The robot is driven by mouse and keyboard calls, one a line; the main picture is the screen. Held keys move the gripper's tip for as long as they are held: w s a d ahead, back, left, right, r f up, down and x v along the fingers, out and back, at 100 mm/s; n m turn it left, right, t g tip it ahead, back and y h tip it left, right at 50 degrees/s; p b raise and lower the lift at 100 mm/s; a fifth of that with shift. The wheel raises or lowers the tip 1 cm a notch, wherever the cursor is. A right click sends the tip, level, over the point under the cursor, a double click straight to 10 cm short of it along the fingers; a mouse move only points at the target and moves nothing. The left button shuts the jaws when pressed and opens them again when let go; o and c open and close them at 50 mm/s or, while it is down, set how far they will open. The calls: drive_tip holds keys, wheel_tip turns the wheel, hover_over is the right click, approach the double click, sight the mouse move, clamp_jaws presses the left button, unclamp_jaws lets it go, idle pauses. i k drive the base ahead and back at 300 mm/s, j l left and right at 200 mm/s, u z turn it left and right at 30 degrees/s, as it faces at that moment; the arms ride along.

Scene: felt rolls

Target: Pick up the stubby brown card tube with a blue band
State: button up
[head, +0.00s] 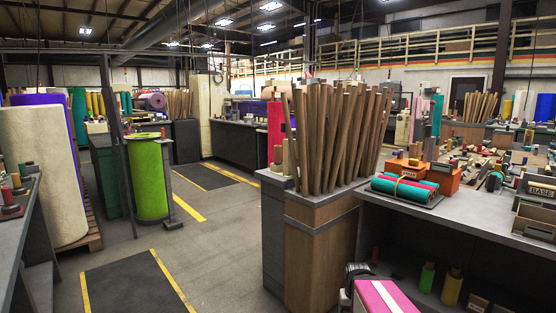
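I cannot make out a stubby brown card tube with a blue band for certain in the head view. Many tall plain brown card tubes (335,135) stand upright in a wood-sided bin (318,262) in the middle. Small brownish tube-like pieces lie among the clutter on the right-hand workbench (470,226), too small to tell any bands. My gripper is not in view.
Red and teal felt rolls (404,190) and an orange box (434,181) sit on the right workbench. A tall green roll (148,178) and a large cream roll (45,170) stand left. The grey floor (215,255) between is open, with dark mats (130,285).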

sight(277, 148)
drive_tip(key=z, duration=0.45)
drive_tip(key=i+j+z, duration=0.1)
drive_tip(key=j+z, duration=0.5)
drive_tip(key=i+j, duration=0.05)
